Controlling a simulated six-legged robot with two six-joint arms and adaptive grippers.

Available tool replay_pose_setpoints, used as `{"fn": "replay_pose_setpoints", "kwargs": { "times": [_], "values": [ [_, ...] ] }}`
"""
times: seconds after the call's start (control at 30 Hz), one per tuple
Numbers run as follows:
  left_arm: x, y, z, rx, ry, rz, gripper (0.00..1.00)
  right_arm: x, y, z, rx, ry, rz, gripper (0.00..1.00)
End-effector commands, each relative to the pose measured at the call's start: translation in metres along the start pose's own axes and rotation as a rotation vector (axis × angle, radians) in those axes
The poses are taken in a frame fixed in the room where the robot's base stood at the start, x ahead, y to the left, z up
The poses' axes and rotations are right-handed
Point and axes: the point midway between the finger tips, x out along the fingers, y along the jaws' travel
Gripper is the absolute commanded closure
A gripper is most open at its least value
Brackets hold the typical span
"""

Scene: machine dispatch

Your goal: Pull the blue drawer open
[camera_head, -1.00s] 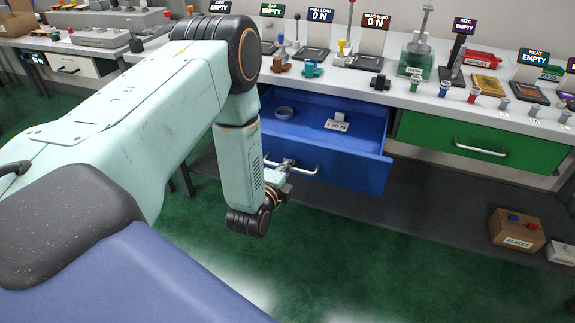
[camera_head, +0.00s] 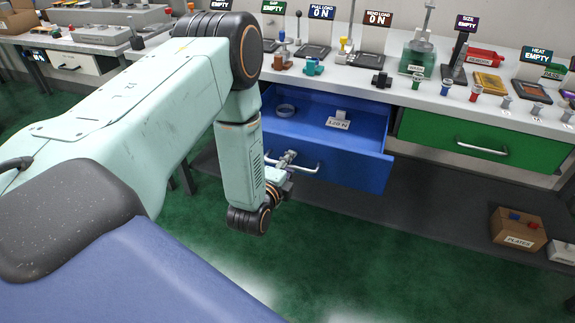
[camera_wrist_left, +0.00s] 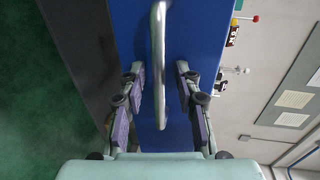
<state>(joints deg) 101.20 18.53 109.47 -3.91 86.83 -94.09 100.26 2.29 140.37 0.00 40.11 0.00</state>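The blue drawer (camera_head: 345,167) stands pulled out from under the bench, with its inside showing in the head view. Its metal handle (camera_head: 312,169) is on the drawer front. My left gripper (camera_head: 289,158) is at the left part of this handle, partly hidden by my arm. In the left wrist view, the fingers of my left gripper (camera_wrist_left: 160,78) are apart, one on each side of the handle (camera_wrist_left: 158,45). Gaps show between the handle and both fingers. The blue drawer front (camera_wrist_left: 203,35) lies behind them. My right gripper is in neither view.
A ring (camera_head: 286,110) and a labelled weight (camera_head: 339,122) lie inside the drawer. A closed green drawer (camera_head: 455,142) is to the right. A box marked PLATES (camera_head: 518,230) sits on the low shelf. Green floor in front is clear.

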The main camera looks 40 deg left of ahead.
Motion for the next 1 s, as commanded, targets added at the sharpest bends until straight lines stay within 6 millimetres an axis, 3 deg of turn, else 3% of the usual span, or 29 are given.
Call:
{"fn": "replay_pose_setpoints", "kwargs": {
  "times": [0.17, 0.63, 0.8, 1.0],
  "values": [
    [-0.013, 0.001, 0.0, -0.001, -0.001, 0.004, 0.67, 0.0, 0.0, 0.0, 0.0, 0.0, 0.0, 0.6],
    [-0.101, 0.001, 0.0, -0.001, 0.0, 0.004, 0.67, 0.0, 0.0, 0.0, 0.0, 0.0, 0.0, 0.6],
    [-0.116, 0.001, 0.0, 0.0, 0.001, 0.002, 0.67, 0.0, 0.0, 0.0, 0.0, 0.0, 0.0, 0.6],
    [-0.12, 0.0, 0.0, 0.0, 0.0, -0.001, 0.67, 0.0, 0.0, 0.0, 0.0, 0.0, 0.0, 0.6]
  ]
}}
